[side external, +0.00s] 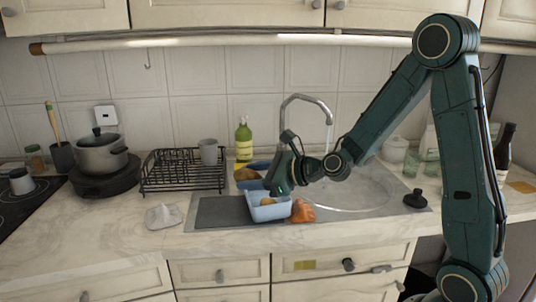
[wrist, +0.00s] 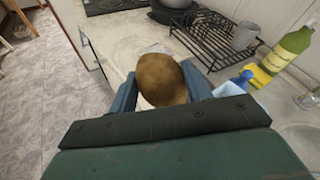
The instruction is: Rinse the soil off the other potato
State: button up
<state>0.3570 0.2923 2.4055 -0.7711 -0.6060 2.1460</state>
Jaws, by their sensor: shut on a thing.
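In the wrist view a brown potato (wrist: 162,80) sits between the two fingers of my gripper (wrist: 161,88), which is shut on it. In the side view my gripper (side external: 272,188) points down just above a light blue container (side external: 268,213) at the sink's front left. A small yellowish-brown shape (side external: 268,201) shows at the container's opening; I cannot tell whether it is the held potato or another one. The tap (side external: 307,97) arches over the sink (side external: 365,187), and a thin stream of water (side external: 329,137) falls from its spout, to the right of my gripper.
An orange object (side external: 303,210) lies right of the container. A black dish rack (side external: 183,172) with a grey cup (side external: 208,151) is left. A black plunger-like object (side external: 415,199) is at right.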

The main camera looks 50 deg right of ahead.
jog(key=s+d+m+h, duration=0.3)
jog(key=d+h, duration=0.1)
jog(key=d, duration=0.7)
jog(key=s+d+m+g+h, duration=0.1)
jog(key=s+d+m+h, duration=0.2)
jog(key=d, duration=0.9)
jog(key=s+d+m+h, duration=0.3)
jog(key=d+h, duration=0.1)
jog(key=d, duration=0.7)
notch_tip(320, 180, down, 13)
jog(key=shift+w+d, duration=0.15)
jog(key=w+d+f, duration=0.2)
jog(key=w+d, duration=0.7)
jog(key=w, duration=0.1)
jog(key=shift+f, duration=0.3)
jog(key=shift+w+d, duration=0.1)
jog(key=shift+d, duration=0.05)
jog(key=s+a, duration=0.5)
jog(key=s, duration=0.1)
jog(key=shift+a, duration=0.2)
dwell(0.8)
